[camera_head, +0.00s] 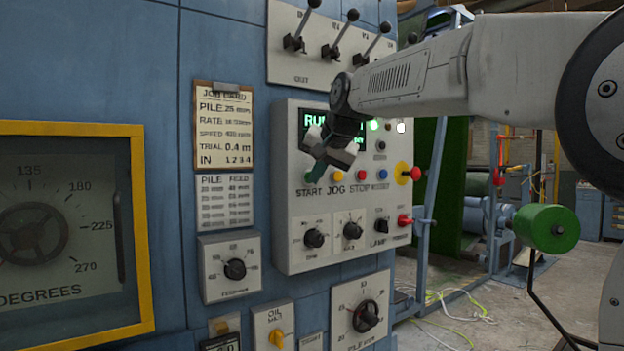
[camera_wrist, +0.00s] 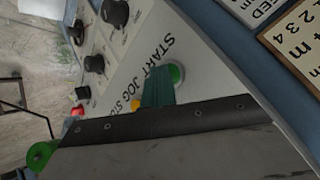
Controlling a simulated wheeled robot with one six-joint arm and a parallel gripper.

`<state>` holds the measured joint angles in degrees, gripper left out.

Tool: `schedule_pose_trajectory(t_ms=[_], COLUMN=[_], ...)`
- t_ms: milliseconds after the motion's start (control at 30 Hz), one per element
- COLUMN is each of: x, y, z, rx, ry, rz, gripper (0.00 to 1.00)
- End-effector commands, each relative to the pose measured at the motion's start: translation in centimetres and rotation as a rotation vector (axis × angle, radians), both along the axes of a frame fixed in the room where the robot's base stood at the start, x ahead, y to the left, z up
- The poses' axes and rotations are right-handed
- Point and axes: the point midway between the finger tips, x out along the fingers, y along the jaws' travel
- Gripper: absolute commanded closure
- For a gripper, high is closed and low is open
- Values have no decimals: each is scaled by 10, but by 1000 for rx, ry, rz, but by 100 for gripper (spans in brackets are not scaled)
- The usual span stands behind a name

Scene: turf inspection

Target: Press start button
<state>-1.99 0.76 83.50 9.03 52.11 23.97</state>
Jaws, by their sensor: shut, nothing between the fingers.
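The grey control panel (camera_head: 287,240) has a row of buttons labelled START, JOG, STOP and RESET. The green start button (camera_wrist: 177,74) shows right beside my fingertips in the wrist view. I cannot tell whether the tips touch the button. The yellow jog button (camera_head: 337,175) is just to the right and partly shows behind the fingers in the wrist view.
A red stop button (camera_head: 361,173) and blue reset button (camera_head: 383,173) continue the row. A dark screen (camera_head: 312,121) with green text is above, partly hidden by my wrist. Knobs (camera_head: 314,238) sit below; levers (camera_head: 338,40) are above.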

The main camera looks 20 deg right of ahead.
Motion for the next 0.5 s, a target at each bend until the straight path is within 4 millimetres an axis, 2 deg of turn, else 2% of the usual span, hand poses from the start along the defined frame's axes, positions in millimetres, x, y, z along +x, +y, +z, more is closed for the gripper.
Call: schedule_pose_trajectory(t_ms=[300,500], x=[0,-7], y=[0,-3], z=[0,0], rx=[0,0], ry=[-1,-1], rz=[0,-1], gripper=[100,100])
